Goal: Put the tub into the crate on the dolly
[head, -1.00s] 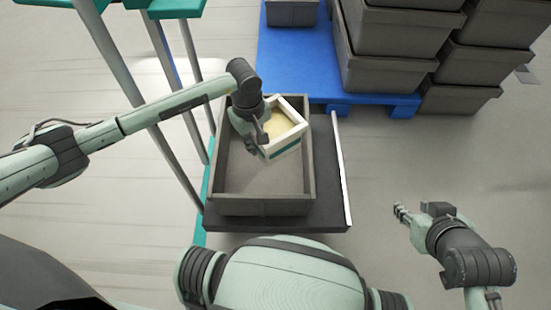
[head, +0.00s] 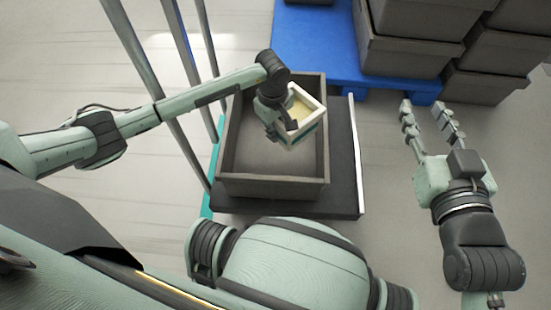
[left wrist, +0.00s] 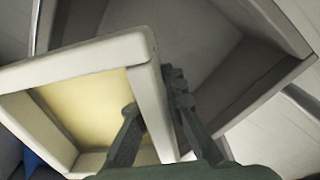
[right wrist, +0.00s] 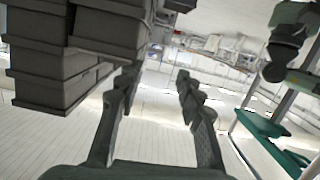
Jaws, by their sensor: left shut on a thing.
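The tub (head: 313,133) is white with a teal band and pale yellow contents. My left gripper (head: 285,126) is shut on its rim and holds it over the far right part of the crate. In the left wrist view one finger is inside the tub (left wrist: 147,72) wall and one outside. The grey crate (head: 272,188) is open and sits on the dark dolly (head: 343,195); its visible floor is bare. Whether the tub touches the crate floor I cannot tell. My right gripper (head: 428,112) is open and empty, right of the dolly.
A blue pallet (head: 310,45) stands beyond the dolly, with stacked dark grey crates (head: 410,55) at its right. Grey poles (head: 165,90) rise at the dolly's left. The floor between dolly and right gripper is clear.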

